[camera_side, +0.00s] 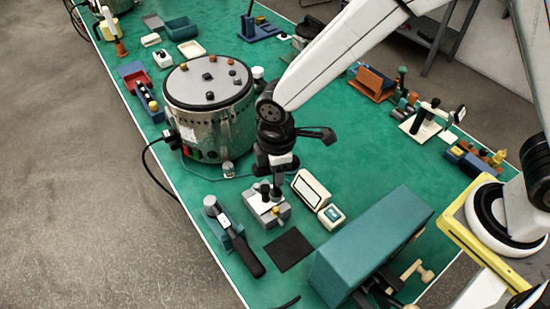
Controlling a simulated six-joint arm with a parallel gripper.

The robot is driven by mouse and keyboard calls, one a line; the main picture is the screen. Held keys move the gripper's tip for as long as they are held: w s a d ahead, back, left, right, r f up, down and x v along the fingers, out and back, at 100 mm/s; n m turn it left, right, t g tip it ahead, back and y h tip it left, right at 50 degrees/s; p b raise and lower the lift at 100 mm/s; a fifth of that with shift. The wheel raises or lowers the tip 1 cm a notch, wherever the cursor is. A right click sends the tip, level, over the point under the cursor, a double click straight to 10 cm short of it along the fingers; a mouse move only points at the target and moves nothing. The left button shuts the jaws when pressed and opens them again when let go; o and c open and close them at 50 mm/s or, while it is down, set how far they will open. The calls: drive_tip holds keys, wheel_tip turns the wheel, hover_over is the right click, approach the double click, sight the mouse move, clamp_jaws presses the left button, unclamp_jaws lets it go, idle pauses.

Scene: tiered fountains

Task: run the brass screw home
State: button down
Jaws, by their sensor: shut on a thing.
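My gripper (271,190) points straight down over a small grey block (283,218) with a pale plate on top. Its dark fingers are shut at the block's top. The brass screw (277,210) shows as a small yellow-brown spot right below the fingertips, at the right side of the plate. The fingers hide part of it, and its thread and how deep it sits cannot be made out. The block rests on the green mat (345,163).
A large round metal drum (210,120) stands behind and left of the block. A grey tool with a black handle (235,238) lies left. A cream box (311,190) is close on the right, a large teal case (372,245) front right. A dark pad (288,250) lies in front.

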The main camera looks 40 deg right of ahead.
sight(276, 192)
drive_tip(key=shift+f, duration=1.8)
drive_tip(key=shift+f, duration=1.2)
drive_tip(key=c, duration=0.8)
unclamp_jaws()
clamp_jaws()
